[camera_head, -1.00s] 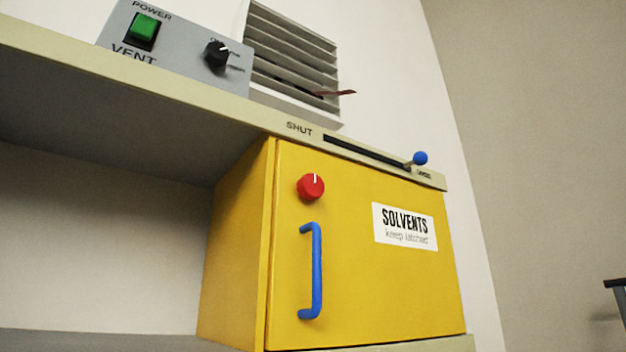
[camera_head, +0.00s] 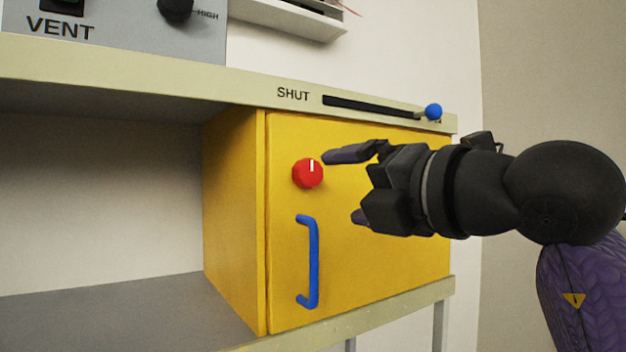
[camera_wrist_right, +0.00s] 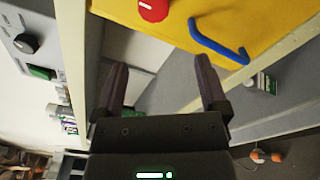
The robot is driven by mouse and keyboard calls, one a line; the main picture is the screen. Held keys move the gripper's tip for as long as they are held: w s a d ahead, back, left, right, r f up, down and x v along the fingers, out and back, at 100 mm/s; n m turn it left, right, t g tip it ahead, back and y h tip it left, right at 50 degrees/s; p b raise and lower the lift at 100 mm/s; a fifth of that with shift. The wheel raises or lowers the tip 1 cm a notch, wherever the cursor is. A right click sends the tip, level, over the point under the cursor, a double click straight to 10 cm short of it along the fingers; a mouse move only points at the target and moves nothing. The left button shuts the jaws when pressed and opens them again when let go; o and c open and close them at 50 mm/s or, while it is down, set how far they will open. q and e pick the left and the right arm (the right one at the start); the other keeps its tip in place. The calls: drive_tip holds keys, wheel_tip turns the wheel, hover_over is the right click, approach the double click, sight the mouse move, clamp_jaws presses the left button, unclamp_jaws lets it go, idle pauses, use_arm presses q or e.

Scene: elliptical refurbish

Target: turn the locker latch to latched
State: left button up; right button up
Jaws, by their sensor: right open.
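The yellow locker (camera_head: 380,275) sits under the shelf with its door closed. The red latch knob (camera_head: 307,173) is at the door's upper left, its white mark pointing up. It also shows at the top of the right wrist view (camera_wrist_right: 153,9). A blue handle (camera_head: 314,262) is below the knob; the wrist view shows it too (camera_wrist_right: 215,42). My right gripper (camera_head: 342,187) is open and empty in front of the door, right of the knob, its upper finger close to the knob in the picture. Whether they touch I cannot tell. The arm hides the door's label. My left gripper is out of view.
A slider with a blue ball (camera_head: 433,111) is at the right end of its slot, above the locker. A grey panel marked VENT (camera_head: 130,45) stands upper left. The shelf bay (camera_head: 100,300) left of the locker is empty.

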sight(311, 175)
drive_tip(key=shift+m+t+h, duration=0.5)
drive_tip(key=shift+h, duration=0.1)
drive_tip(key=p+x, duration=0.1)
drive_tip(key=x, duration=0.1)
drive_tip(key=r+p+x, duration=0.1)
drive_tip(key=p+x, duration=0.1)
drive_tip(key=x, duration=0.1)
drive_tip(key=p+x, duration=0.1)
drive_tip(key=x, duration=0.2)
drive_tip(key=shift+w+d+r+p, duration=0.15)
drive_tip(key=shift+d+r+p, duration=0.2)
drive_tip(key=shift+r+p, duration=0.05)
drive_tip(key=shift+w+a+f, duration=0.25)
drive_tip(key=shift+w+a, duration=0.05)
drive_tip(key=shift+w, duration=0.2)
clamp_jaws()
